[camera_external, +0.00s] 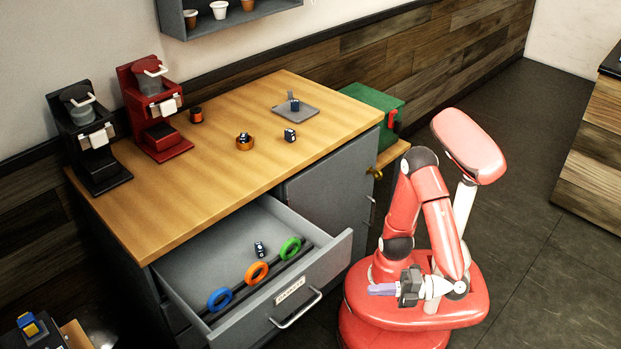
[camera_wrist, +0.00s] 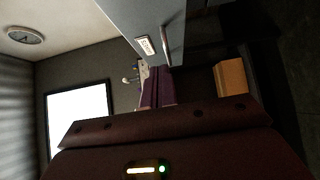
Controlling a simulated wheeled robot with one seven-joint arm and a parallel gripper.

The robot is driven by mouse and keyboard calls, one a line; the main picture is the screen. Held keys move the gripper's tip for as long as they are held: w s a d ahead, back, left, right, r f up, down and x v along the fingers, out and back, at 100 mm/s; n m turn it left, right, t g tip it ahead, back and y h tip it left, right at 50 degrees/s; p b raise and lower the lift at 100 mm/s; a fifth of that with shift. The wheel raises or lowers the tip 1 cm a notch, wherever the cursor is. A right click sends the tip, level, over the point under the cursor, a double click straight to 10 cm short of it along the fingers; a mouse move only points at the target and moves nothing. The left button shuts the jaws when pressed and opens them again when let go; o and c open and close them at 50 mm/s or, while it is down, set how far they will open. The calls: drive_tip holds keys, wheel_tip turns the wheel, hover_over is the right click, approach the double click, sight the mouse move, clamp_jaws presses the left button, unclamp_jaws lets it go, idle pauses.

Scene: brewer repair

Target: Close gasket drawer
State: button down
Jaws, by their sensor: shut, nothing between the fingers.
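The gasket drawer (camera_external: 334,268) is pulled out from the grey cabinet. Its front carries a white label and a bar handle (camera_external: 296,309). Inside lie a blue ring (camera_external: 219,299), an orange ring (camera_external: 256,272), a green ring (camera_external: 290,248) and a small dark object (camera_external: 260,249). My gripper (camera_external: 372,290) is shut and empty, to the right of the drawer front and apart from the handle in the picture. In the wrist view the purple fingers (camera_wrist: 158,86) are together, with the labelled grey front (camera_wrist: 135,22) and its handle (camera_wrist: 166,46) beyond them.
The wooden counter (camera_external: 215,170) above bears a black brewer (camera_external: 88,140), a red brewer (camera_external: 152,110), a grey tray (camera_external: 296,111) and small parts. A green box (camera_external: 372,105) stands behind the cabinet's right end. The dark floor (camera_external: 510,190) at right is clear.

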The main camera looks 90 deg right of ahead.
drive_tip(key=p, duration=0.1)
approach(313, 279)
drive_tip(key=w+a, duration=0.2)
drive_tip(key=a, duration=0.1)
drive_tip(key=w+d, duration=0.2)
drive_tip(key=w, duration=0.1)
drive_tip(key=shift+d, duration=0.1)
drive_tip(key=shift+w+d, duration=0.35)
drive_tip(key=shift+w, duration=0.1)
